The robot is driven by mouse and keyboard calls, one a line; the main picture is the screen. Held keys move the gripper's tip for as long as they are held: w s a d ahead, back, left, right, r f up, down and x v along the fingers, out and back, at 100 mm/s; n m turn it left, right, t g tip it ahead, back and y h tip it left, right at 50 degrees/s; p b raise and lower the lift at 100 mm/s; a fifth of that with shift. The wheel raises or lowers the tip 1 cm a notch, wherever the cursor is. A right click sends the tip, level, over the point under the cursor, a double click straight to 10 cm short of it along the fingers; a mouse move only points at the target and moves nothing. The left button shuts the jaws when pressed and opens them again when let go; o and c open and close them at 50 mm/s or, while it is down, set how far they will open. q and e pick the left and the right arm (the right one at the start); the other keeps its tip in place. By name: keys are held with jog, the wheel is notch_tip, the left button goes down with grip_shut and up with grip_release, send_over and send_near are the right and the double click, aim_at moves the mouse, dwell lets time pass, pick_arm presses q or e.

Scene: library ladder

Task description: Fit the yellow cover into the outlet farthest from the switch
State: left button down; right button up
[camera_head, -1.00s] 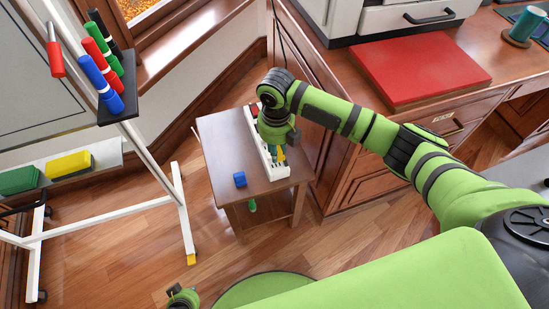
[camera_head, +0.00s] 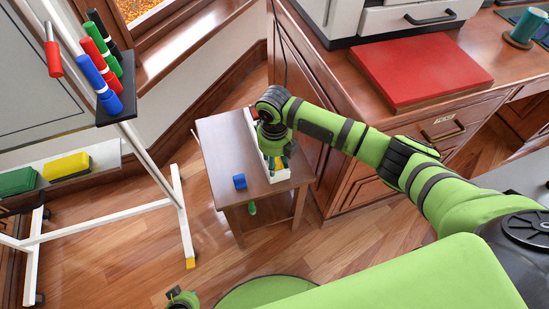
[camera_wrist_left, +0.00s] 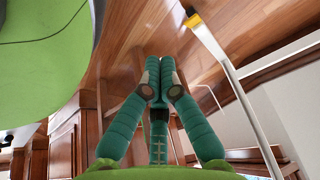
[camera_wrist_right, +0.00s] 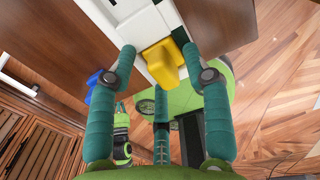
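The white power strip (camera_head: 281,175) lies along the right side of the small wooden side table. Its far part and the switch are mostly hidden by my right arm. The yellow cover (camera_wrist_right: 163,63) is at the strip's near end in the right wrist view, between the fingers of my right gripper (camera_wrist_right: 160,58). A gap shows beside the left finger, so the gripper looks open around the cover. I cannot tell whether the cover is fully seated. My left gripper (camera_wrist_left: 158,75) is empty with its fingertips together, low at the bottom of the head view (camera_head: 182,298).
A blue cover (camera_head: 239,181) lies on the side table (camera_head: 218,150), left of the strip. A wooden cabinet (camera_head: 370,185) stands close on the right. A whiteboard stand (camera_head: 178,205) is on the left. Open floor lies in front of the table.

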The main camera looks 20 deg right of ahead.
jog(key=shift+r, duration=0.5)
pick_arm(q)
jog(key=shift+w+a+r+t+p, duration=0.2)
jog(key=shift+a+t+p, duration=0.3)
jog(key=shift+p, duration=0.6)
pick_arm(e)
notch_tip(320, 180, up, 11)
jog(key=shift+r, duration=0.2)
pick_arm(q)
jog(key=shift+d, duration=0.15)
